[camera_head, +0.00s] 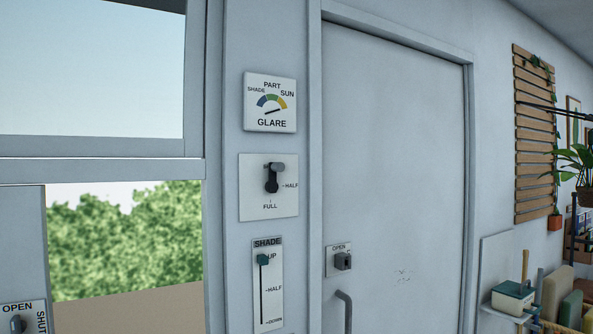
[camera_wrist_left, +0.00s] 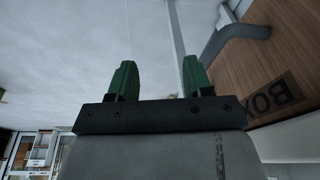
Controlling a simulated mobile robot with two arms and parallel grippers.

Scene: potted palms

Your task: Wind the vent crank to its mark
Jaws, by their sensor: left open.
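The crank (camera_head: 271,180) is dark, on a white plate (camera_head: 249,205) on the wall strip left of the grey door, in the head view. Its arm points up, with a greyish knob at the top. The plate reads HALF at the right and FULL at the bottom; the arm is at neither mark. No word on the plate says vent. My left gripper (camera_wrist_left: 157,80) has two green fingers, apart and empty, in the left wrist view. It is not in the head view, so its place relative to the crank cannot be told. My right gripper is in neither view.
Above the crank is a GLARE dial (camera_head: 270,102); below it is a SHADE slider (camera_head: 268,285) with its knob near UP. An OPEN switch (camera_head: 343,260) is on the door (camera_head: 400,150). The wrist view shows a brown panel marked BOX (camera_wrist_left: 280,60) and a grey curved bar (camera_wrist_left: 235,38).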

